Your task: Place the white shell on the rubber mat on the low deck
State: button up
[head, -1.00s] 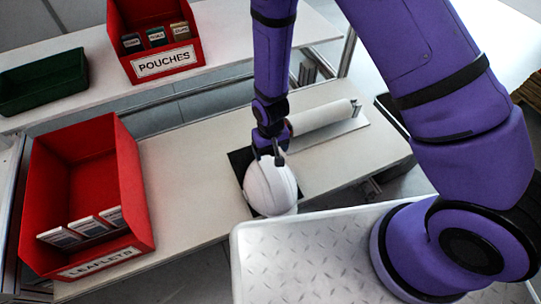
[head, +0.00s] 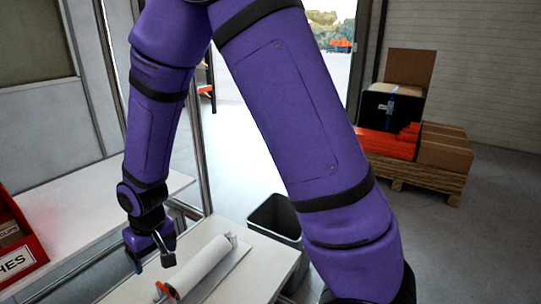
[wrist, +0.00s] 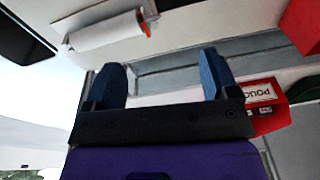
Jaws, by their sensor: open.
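My gripper (head: 152,262) hangs above the low deck (head: 135,288), left of the white roll, its two fingers apart with nothing seen between them. In the wrist view the gripper (wrist: 162,62) also shows blue fingers spread wide and empty. The white shell and the black rubber mat are out of view in both current frames.
A white roll (head: 205,265) with an orange end lies on the low deck. A grey bin (head: 275,222) stands beyond it. The red POUCHES box (head: 22,262) is at left. A pallet (head: 410,175) with boxes stands at the back right.

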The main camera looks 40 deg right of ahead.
jog(key=s+d+r+t, duration=0.1)
jog(key=s+d+r, duration=0.1)
jog(key=d+r, duration=0.3)
jog(key=s+d+r+m, duration=0.1)
jog(key=s+d+r, duration=0.15)
jog(key=r, duration=0.55)
jog(key=s+d+r+t, duration=0.1)
jog(key=s+d+r, duration=0.15)
jog(key=r, duration=0.35)
jog(key=s+d+r+t, duration=0.1)
jog(key=s+d+r, duration=0.2)
jog(key=s, duration=0.4)
jog(key=s+d+r+m, duration=0.1)
jog(key=s+d+r, duration=0.3)
jog(key=s, duration=0.3)
jog(key=shift+d+r+t+h, duration=0.25)
jog(key=shift+r+t+h, duration=0.15)
jog(key=shift+r, duration=0.4)
jog(key=shift+c, duration=0.4)
